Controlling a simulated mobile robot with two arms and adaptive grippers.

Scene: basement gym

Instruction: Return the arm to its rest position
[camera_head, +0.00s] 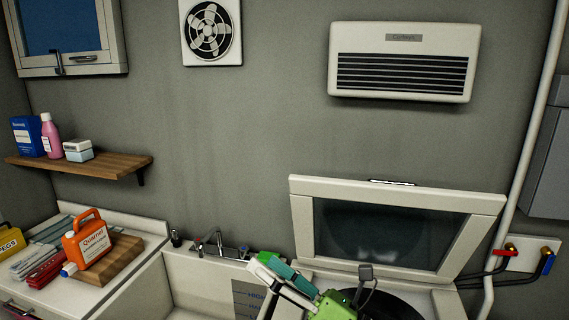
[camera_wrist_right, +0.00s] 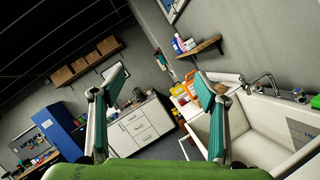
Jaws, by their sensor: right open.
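My right gripper (camera_head: 264,266) is at the bottom middle in the head view, in front of the sink and the open-lidded top-loading washer. In the right wrist view it (camera_wrist_right: 158,80) shows two teal-padded fingers spread wide apart, with nothing between them. It is open and empty. Its green body and part of the arm show in front of the washer's opening. My left gripper is in neither view.
The washer's lid (camera_head: 303,225) stands raised. A sink with a tap (camera_head: 219,240) is to its left. An orange jug (camera_head: 88,238) stands on a wooden board on the counter. A wooden shelf (camera_head: 110,169) hangs above. Red and blue valves are at right.

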